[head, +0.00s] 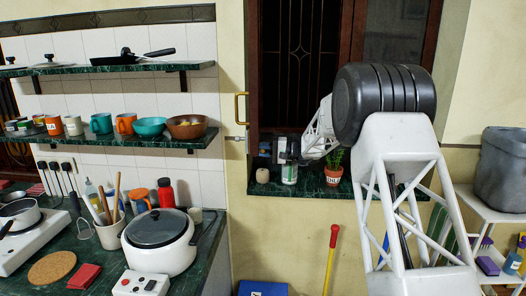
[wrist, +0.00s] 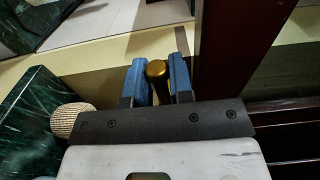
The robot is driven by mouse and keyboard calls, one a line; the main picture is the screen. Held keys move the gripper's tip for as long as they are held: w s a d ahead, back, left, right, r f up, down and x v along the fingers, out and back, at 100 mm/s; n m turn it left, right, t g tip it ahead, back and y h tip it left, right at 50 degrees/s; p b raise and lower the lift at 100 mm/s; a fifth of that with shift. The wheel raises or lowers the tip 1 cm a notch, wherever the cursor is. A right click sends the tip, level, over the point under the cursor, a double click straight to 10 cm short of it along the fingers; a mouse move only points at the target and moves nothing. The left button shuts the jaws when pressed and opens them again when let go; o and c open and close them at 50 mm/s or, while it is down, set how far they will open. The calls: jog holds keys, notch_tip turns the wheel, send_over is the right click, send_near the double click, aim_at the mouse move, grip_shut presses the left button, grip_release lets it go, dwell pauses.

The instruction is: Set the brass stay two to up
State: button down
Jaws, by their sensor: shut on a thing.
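A brass rod with a rounded end (wrist: 157,69) stands between the two blue fingers of my gripper (wrist: 158,82) in the wrist view. The fingers are shut on it, one on each side. I take this to be the brass stay, but only its end shows clearly. In the head view my gripper (head: 265,148) is at the left side of the window opening, close to the wall. The stay's full length and angle are hidden there by the gripper and frame.
A brass bracket-shaped piece (head: 238,108) is on the wall left of the window, with a small pale fitting (head: 236,138) below.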

jog(key=shift+r+m, duration=0.45)
jog(key=shift+m, duration=0.35)
jog(key=c, duration=1.1)
grip_release()
jog(key=shift+o, duration=0.2)
jog(key=shift+r, duration=0.1)
jog(key=shift+n, duration=0.3)
